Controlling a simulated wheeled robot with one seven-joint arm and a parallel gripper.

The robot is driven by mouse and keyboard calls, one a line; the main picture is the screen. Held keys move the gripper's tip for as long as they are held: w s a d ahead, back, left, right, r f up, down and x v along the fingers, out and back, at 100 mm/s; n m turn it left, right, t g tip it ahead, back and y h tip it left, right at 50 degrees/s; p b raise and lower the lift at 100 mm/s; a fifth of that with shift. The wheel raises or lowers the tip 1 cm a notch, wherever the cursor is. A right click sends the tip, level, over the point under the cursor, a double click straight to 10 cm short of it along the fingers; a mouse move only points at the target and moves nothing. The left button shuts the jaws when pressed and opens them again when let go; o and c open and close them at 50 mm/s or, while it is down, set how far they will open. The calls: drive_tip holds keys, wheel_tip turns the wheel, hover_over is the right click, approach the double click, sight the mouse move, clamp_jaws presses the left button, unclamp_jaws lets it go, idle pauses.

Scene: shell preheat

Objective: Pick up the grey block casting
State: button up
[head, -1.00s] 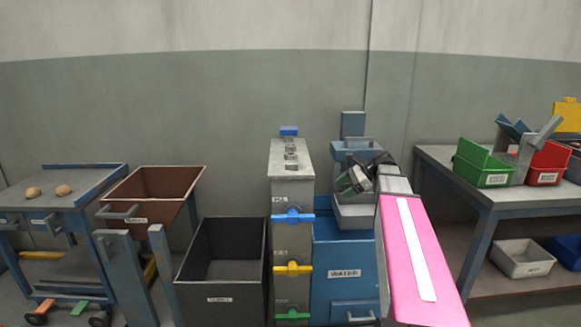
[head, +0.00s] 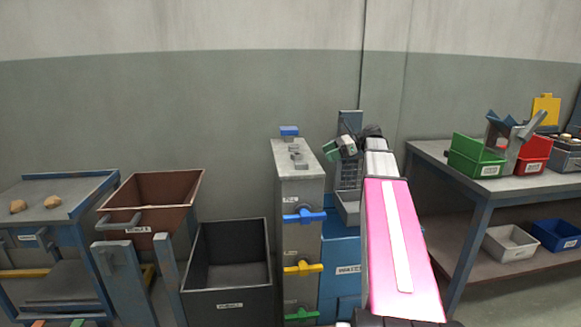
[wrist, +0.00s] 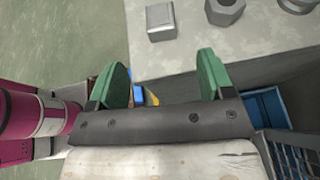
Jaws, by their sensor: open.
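The grey block casting (wrist: 160,22) is a small squarish block on the pale cabinet top in the wrist view, ahead of the fingers. In the head view the block (head: 301,165) is the nearest of the small grey parts on the narrow cabinet (head: 300,185). My gripper (head: 331,150) is at the right edge of the cabinet top, pointing left. In the wrist view its two green fingers (wrist: 161,78) are spread wide with nothing between them, and the block lies beyond their tips, apart from them.
A hex nut casting (wrist: 224,10) sits right of the block, with another part (wrist: 297,4) beyond. A blue piece (head: 289,131) stands at the cabinet's back. Blue, yellow and green handles stick out from its front. A dark bin (head: 230,292) stands left; a workbench (head: 440,175) stands right.

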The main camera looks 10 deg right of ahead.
sight(303, 162)
drive_tip(key=x, duration=1.1)
drive_tip(key=shift+r, duration=0.3)
drive_tip(key=c, duration=1.1)
